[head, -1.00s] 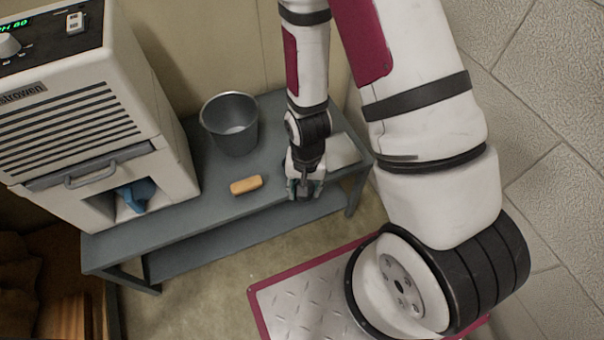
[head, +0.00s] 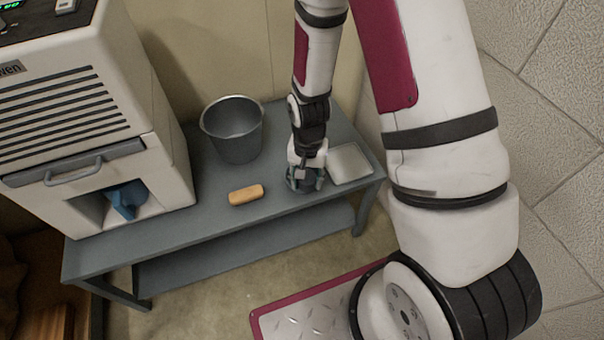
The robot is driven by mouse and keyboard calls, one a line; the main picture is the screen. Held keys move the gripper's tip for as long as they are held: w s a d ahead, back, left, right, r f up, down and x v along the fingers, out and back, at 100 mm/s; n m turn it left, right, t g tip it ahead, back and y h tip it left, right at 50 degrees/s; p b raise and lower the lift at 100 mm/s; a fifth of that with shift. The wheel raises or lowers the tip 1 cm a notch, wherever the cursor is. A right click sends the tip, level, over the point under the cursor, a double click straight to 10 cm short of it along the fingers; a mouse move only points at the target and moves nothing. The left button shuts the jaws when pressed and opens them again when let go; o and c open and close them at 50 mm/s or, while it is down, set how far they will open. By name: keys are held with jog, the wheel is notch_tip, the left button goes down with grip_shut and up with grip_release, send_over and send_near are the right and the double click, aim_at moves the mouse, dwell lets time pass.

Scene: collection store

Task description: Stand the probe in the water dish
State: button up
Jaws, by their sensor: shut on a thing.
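My gripper (head: 305,184) hangs pointing down over the right part of the grey bench. It is shut on a small dark grey thing, mostly hidden by the fingers. I cannot tell whether this is the probe, or whether it touches the bench top. I cannot pick out a probe elsewhere. No thing is clearly the water dish; a shallow pale square tray (head: 350,163) lies just right of my gripper, and I cannot tell whether it holds water. A grey metal bucket (head: 236,145) stands upright at the back, left of my gripper.
The grey bench (head: 180,232) has a lower shelf. A yellow-orange block (head: 246,194) lies left of my gripper. A large white machine (head: 135,160) stands at the left, with a blue thing (head: 127,198) in its recess. A wall stands behind.

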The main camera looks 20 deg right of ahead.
jog(key=w, duration=0.3)
jog(key=w+b, duration=0.1)
jog(key=w, duration=0.1)
jog(key=shift+w+d+f, duration=0.15)
jog(key=shift+d+f, duration=0.15)
jog(key=shift+d, duration=0.05)
jog(key=shift+f+b, duration=0.8)
jog(key=shift+f, duration=0.9)
jog(key=shift+f, duration=0.1)
jog(key=shift+f, duration=0.25)
jog(key=o, duration=0.9)
jog(key=shift+r, duration=0.1)
